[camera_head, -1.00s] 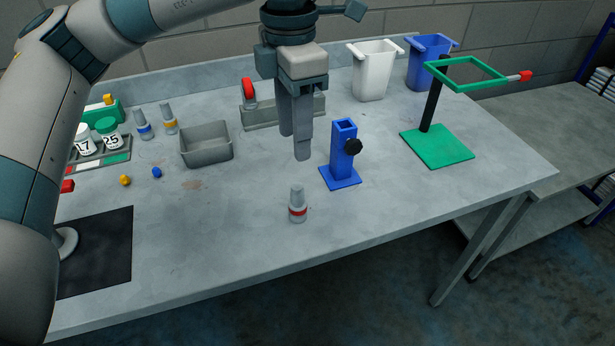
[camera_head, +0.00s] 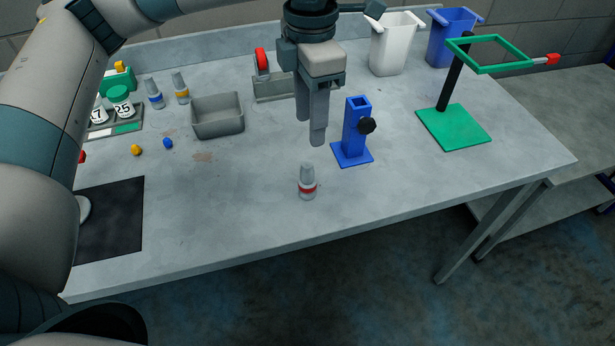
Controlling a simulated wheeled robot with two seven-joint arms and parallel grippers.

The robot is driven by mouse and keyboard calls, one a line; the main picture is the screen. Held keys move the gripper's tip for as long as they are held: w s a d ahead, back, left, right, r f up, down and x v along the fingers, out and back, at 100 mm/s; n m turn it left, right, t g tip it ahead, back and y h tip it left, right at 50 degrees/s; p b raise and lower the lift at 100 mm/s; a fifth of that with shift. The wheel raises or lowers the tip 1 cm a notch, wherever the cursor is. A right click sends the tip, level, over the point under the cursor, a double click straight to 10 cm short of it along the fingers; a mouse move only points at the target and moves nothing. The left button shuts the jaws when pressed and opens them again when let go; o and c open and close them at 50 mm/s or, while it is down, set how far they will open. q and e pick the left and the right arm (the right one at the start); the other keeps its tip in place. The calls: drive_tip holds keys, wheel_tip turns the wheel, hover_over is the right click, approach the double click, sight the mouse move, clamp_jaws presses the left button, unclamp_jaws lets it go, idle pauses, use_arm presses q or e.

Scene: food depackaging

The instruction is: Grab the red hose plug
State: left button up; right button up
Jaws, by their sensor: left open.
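A small red piece (camera_head: 82,157) shows at the left, partly hidden behind my left arm; it looks like the red hose plug, but I cannot be sure. A yellow piece (camera_head: 136,150) and a blue piece (camera_head: 168,143) of similar small size lie to its right. A grey bottle with a red band (camera_head: 307,182) stands upright near the table's front. My left gripper (camera_head: 311,140) points down above and behind this bottle, apart from it. It is open with nothing between its fingers, and far right of the small red piece. My right gripper is not in view.
A blue stand (camera_head: 354,135) with a black knob is close right of the gripper. A grey bin (camera_head: 217,116) and bottle rack (camera_head: 117,121) are left. A green stand (camera_head: 453,127) and white bin (camera_head: 396,44) are right. A black mat (camera_head: 112,225) lies front left.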

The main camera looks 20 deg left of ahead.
sight(307, 164)
use_arm(q)
wheel_tip(307, 164, down, 8)
drive_tip(key=p, duration=0.3)
drive_tip(key=shift+r, duration=0.1)
drive_tip(key=shift+f, duration=0.3)
drive_tip(key=shift+a+f+p, duration=0.15)
drive_tip(key=shift+f+p, duration=0.3)
drive_tip(key=shift+p, duration=0.2)
wheel_tip(307, 164, down, 4)
drive_tip(key=shift+w+a+r+p, duration=0.1)
drive_tip(key=shift+a+r+p, duration=0.1)
drive_tip(key=shift+p, duration=1)
drive_tip(key=shift+f, duration=0.3)
drive_tip(key=shift+c, duration=0.6)
